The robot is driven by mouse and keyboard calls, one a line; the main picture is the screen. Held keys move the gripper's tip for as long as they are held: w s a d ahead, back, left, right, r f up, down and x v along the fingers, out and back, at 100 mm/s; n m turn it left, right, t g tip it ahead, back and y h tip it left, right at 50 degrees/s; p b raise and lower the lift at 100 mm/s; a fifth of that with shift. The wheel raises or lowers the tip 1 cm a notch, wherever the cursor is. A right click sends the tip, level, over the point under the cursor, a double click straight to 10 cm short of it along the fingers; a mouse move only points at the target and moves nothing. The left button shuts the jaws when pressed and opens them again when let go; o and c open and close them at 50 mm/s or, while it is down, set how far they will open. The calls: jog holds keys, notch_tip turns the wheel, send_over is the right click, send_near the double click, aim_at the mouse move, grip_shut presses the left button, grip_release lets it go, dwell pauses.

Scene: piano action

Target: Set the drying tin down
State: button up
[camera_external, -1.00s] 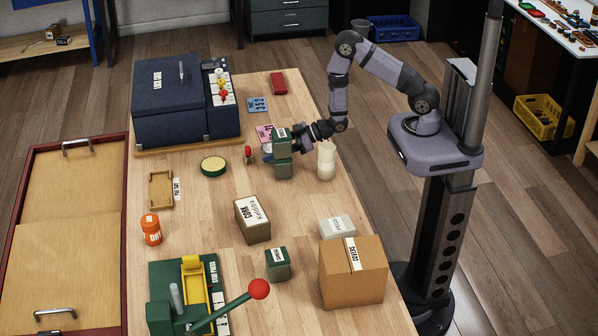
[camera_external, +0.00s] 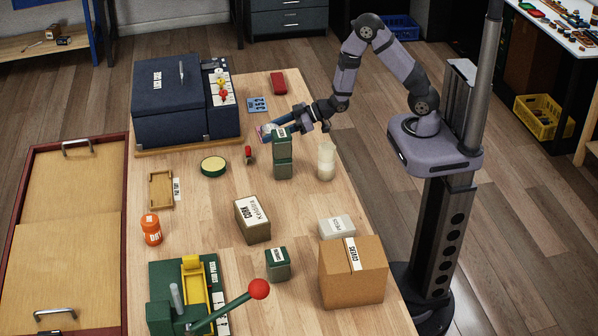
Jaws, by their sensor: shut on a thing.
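The upper green tin (camera_external: 282,143) has a white label on top and sits on the lower green tin (camera_external: 283,169). Another green tin (camera_external: 277,266) with a white label stands near the front. A round green tin with a yellow top (camera_external: 213,166) lies at the left.
A white cylinder (camera_external: 326,163) stands right of the stack. A small red object (camera_external: 249,154) stands left of it. A blue card (camera_external: 257,104) and a red case (camera_external: 279,83) lie behind. A labelled brown box (camera_external: 252,220) stands in front. Bare tabletop (camera_external: 210,195) shows at middle left.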

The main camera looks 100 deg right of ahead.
jog(key=shift+r, duration=0.95)
